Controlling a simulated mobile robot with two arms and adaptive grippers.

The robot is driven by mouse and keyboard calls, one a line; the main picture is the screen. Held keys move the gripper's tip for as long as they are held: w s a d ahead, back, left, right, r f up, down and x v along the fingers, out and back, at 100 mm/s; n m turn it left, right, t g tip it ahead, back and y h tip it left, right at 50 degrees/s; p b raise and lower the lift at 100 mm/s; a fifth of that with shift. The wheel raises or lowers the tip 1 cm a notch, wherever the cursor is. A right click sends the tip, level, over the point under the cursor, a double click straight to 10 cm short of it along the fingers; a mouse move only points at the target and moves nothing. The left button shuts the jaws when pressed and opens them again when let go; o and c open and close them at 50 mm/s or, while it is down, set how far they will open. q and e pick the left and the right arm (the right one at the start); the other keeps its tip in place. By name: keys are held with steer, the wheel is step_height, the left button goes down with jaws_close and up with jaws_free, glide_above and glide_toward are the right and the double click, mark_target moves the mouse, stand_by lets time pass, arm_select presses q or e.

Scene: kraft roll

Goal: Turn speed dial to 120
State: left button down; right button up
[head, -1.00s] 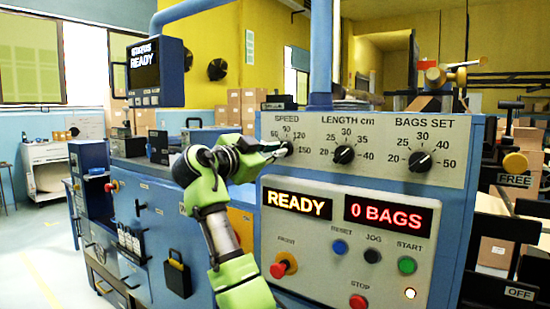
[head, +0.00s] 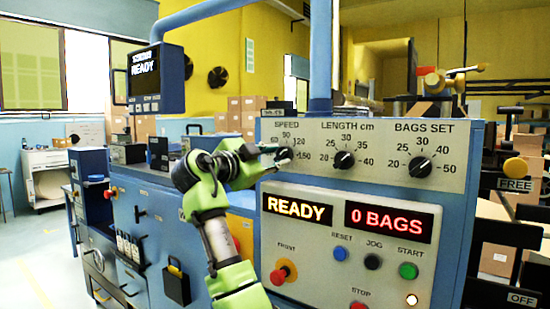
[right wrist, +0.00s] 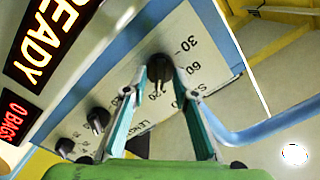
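The speed dial (head: 286,154) is a black knob at the left of the grey upper panel, mostly covered by my right gripper (head: 280,157) in the head view. My left gripper is not in view.
The length dial (head: 343,160) and bags set dial (head: 420,167) are to the right on the same panel. Below are the READY display (head: 297,206), a red front knob (head: 283,272) and several buttons. A blue post (head: 320,60) rises above the panel.

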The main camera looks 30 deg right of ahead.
steer(key=shift+a, duration=0.15)
steer(key=v, duration=1.1)
steer(key=shift+s+a, duration=0.2)
steer(key=shift+a, duration=0.15)
